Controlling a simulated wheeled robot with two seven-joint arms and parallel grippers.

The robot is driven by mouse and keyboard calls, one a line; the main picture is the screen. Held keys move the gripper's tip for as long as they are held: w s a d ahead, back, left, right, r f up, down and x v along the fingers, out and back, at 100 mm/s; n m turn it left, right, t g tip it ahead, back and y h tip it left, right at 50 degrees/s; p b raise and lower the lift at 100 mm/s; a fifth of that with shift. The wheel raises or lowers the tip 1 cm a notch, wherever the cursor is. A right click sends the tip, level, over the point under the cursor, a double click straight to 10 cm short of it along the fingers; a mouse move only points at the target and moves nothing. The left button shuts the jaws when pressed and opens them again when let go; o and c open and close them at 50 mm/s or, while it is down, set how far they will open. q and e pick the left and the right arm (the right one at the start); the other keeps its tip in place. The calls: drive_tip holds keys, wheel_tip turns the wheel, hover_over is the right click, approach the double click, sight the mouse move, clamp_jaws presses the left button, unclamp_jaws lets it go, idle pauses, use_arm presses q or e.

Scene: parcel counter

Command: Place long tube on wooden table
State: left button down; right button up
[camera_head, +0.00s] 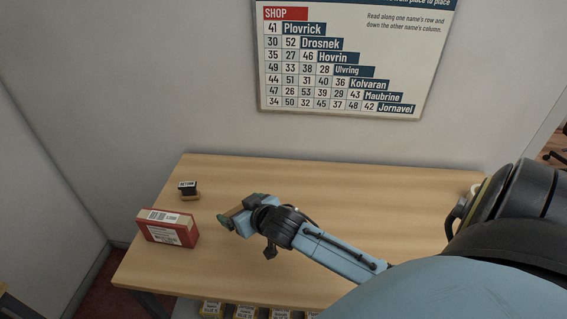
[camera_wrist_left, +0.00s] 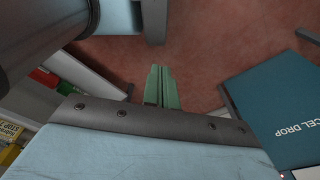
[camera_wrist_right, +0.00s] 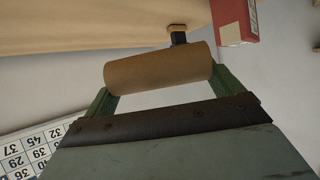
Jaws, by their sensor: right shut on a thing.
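The long tube (camera_wrist_right: 158,68), a plain brown cardboard roll, lies crosswise between the green fingers of my right gripper (camera_wrist_right: 165,85) in the right wrist view. The gripper is shut on it, one finger at each end. In the head view the right gripper (camera_head: 239,218) is over the left half of the wooden table (camera_head: 330,185), and the tube is mostly hidden. I cannot tell whether the tube touches the tabletop. My left gripper (camera_wrist_left: 162,86) shows only in the left wrist view, its fingers together and empty, above the reddish floor.
A red-and-white box (camera_head: 167,230) stands on the table left of the right gripper. A small stamp marked RETURN (camera_head: 188,190) stands behind it. The table's back middle is clear. A teal parcel-drop box (camera_wrist_left: 272,108) is right of my left gripper.

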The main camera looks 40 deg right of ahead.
hover_over(248, 240)
wheel_tip(248, 240, down, 4)
drive_tip(key=shift+s+f, duration=0.1)
wheel_tip(248, 240, down, 5)
drive_tip(key=shift+b, duration=0.6)
drive_tip(key=shift+f, duration=0.45)
drive_tip(key=o, duration=0.5)
drive_tip(key=shift+o, duration=0.7)
use_arm(q)
drive_tip(key=shift+s+a+f+p, duration=0.15)
drive_tip(key=shift+s+p, duration=0.35)
drive_tip(key=shift+s, duration=0.5)
use_arm(e)
drive_tip(key=v, duration=1.2)
